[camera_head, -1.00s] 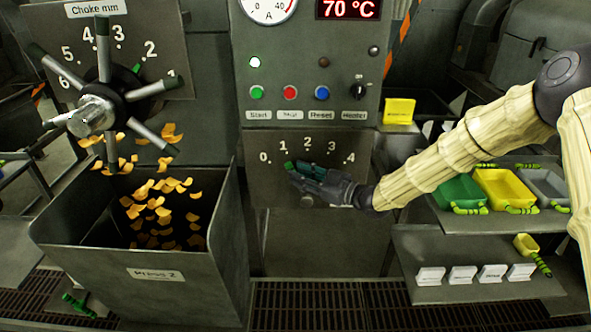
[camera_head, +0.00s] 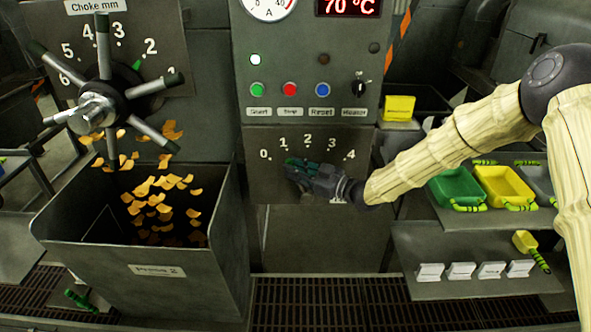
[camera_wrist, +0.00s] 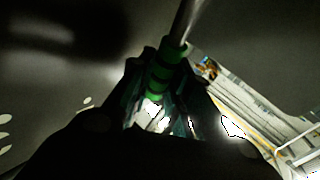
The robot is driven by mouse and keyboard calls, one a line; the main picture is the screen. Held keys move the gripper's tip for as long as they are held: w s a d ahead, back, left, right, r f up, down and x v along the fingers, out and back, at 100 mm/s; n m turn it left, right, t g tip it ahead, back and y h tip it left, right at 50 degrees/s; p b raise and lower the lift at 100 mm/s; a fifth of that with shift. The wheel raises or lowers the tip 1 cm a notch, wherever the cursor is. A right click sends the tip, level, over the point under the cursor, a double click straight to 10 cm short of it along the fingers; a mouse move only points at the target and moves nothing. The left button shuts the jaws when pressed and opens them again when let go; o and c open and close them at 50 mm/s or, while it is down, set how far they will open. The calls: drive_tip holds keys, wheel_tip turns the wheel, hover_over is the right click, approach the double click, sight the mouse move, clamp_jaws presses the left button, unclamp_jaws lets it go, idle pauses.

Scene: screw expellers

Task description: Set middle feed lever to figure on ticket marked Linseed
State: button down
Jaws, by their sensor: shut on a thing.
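The feed lever's green ringed grip (camera_wrist: 160,82) sits between my gripper's fingers in the wrist view, with its bare metal rod (camera_wrist: 184,22) running up out of the frame. In the head view my gripper (camera_head: 296,168) is shut on the lever in front of the feed scale plate (camera_head: 263,190), which is numbered 0 to 4. The fingertips lie just below figures 1 and 2. My gripper hides most of the lever and its pivot, so its exact setting cannot be told. No ticket reading Linseed can be made out.
A control panel (camera_head: 337,75) with buttons is above the scale. A spoked choke wheel (camera_head: 98,112) and a Press 2 bin (camera_head: 90,270) stand left.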

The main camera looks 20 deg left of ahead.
drive_tip(key=shift+d, duration=0.1)
drive_tip(key=d+m+y+b, duration=0.1)
drive_tip(key=d+b, duration=0.1)
drive_tip(key=b, duration=0.1)
drive_tip(key=w+d+m+t+y+b, duration=0.1)
drive_tip(key=d+y+b, duration=0.1)
drive_tip(key=b, duration=0.2)
drive_tip(key=shift+w+f+m, duration=0.1)
drive_tip(key=shift+f+m, duration=0.05)
drive_tip(key=shift+m, duration=0.15)
drive_tip(key=d+m+t+b, duration=0.1)
drive_tip(key=b, duration=0.1)
drive_tip(key=d+m+t+y+b, duration=0.1)
drive_tip(key=d+m+t+b, duration=0.1)
drive_tip(key=w+d+m+t+y+b, duration=0.1)
drive_tip(key=b, duration=0.1)
drive_tip(key=shift+w+d+f+m+t+b, duration=0.1)
drive_tip(key=shift+d+f+m+t+b, duration=0.1)
drive_tip(key=shift+f+m+t+b, duration=0.15)
drive_tip(key=shift+r+y, duration=0.1)
drive_tip(key=shift+y, duration=0.2)
drive_tip(key=c, duration=1.6)
unclamp_jaws()
drive_tip(key=shift+d, duration=0.1)
